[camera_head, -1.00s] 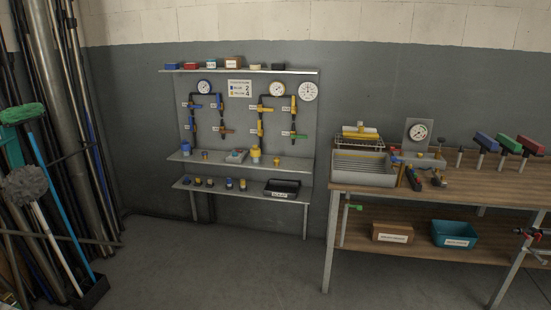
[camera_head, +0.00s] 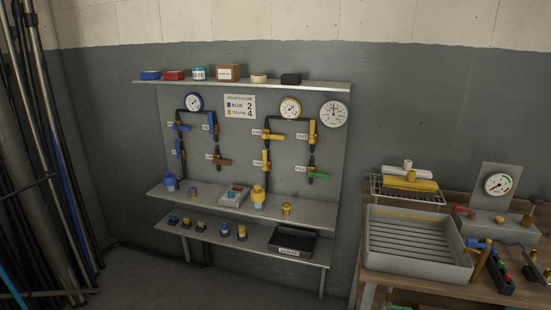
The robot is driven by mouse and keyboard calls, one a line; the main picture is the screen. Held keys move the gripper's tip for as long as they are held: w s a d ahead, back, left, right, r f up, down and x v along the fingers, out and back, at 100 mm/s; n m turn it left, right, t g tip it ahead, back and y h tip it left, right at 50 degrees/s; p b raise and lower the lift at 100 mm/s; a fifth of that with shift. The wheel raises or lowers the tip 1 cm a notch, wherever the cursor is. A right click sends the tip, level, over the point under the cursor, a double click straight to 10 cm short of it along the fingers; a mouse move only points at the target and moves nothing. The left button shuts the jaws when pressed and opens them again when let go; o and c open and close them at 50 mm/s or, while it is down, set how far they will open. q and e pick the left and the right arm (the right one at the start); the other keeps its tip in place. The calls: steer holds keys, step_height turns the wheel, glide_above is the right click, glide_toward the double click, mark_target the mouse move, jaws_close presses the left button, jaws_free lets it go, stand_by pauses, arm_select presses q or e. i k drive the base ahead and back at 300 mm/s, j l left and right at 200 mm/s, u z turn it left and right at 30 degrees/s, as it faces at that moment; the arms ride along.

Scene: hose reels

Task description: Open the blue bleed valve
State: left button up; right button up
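Neither of my grippers is in view.
The yellow circuit with its gauge (camera_head: 290,108) is to the right, with a green lever (camera_head: 318,176). Shelves stick out below; the middle one holds a blue bottle (camera_head: 170,182). A workbench with a grey tray (camera_head: 418,264) stands at right. Floor shows at lower left.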

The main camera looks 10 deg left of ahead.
mark_target(174, 126)
steer(key=i+l+u, duration=0.15)
steer(key=i+u, duration=0.25)
steer(key=i+l+u, duration=0.35)
steer(key=i, duration=0.2)
steer(key=i+l+u, duration=0.4)
steer(key=i+j+u, duration=0.1)
steer(key=i+j, duration=0.05)
steer(key=i, duration=0.05)
